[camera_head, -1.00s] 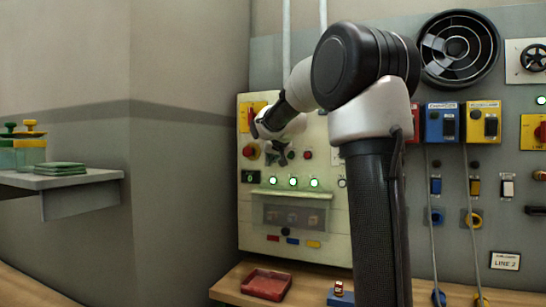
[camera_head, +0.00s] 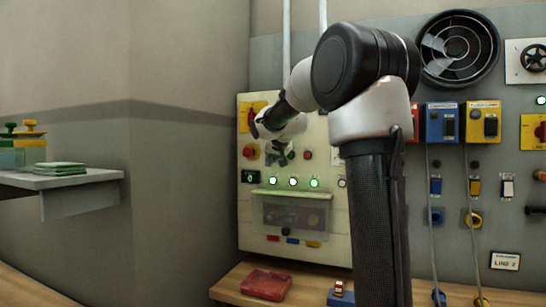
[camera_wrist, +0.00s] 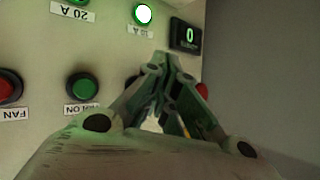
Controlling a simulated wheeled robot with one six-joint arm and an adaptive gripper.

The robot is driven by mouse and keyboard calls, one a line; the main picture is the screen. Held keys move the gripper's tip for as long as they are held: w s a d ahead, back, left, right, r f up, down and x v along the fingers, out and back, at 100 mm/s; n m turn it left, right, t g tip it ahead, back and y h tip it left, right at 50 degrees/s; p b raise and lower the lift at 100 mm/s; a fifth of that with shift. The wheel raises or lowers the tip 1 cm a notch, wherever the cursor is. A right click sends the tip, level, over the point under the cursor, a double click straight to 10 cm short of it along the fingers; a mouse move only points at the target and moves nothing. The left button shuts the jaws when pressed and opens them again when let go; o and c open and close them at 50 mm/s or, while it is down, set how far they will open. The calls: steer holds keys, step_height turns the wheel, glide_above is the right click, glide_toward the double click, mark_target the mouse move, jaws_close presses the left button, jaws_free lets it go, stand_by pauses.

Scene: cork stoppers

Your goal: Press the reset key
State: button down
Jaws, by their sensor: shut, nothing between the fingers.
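My gripper (camera_head: 282,158) is at the pale control panel (camera_head: 330,225), in front of its row of buttons. In the wrist view its closed fingers (camera_wrist: 165,75) reach toward the panel, with nothing between them. A dark round button (camera_wrist: 133,84) is partly hidden behind the fingers, its label covered. I cannot read a reset label on any key. A green button (camera_wrist: 83,88) marked FAN ON and a red button (camera_wrist: 9,87) marked FAN are to the left. Contact between fingertips and panel cannot be told.
A small display (camera_wrist: 187,36) reading 0 is near the fingertips. A lit lamp (camera_wrist: 143,14) is beside it. A red mushroom button (camera_head: 250,151) sits left of the gripper. A side shelf (camera_head: 75,180) is at left.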

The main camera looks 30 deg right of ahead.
stand_by(0.4)
steer(key=shift+w+d, duration=0.25)
steer(key=shift+d, duration=0.1)
steer(key=shift+w+d, duration=0.25)
steer(key=shift+d, duration=0.1)
stand_by(0.6)
steer(key=shift+s+a, duration=0.1)
steer(key=shift+a, duration=0.05)
stand_by(0.3)
steer(key=shift+s+a, duration=0.4)
steer(key=shift+a, duration=0.15)
steer(key=shift+s+a, duration=0.8)
steer(key=shift+a, duration=0.2)
steer(key=shift+s+a, duration=0.75)
steer(key=shift+a, duration=0.25)
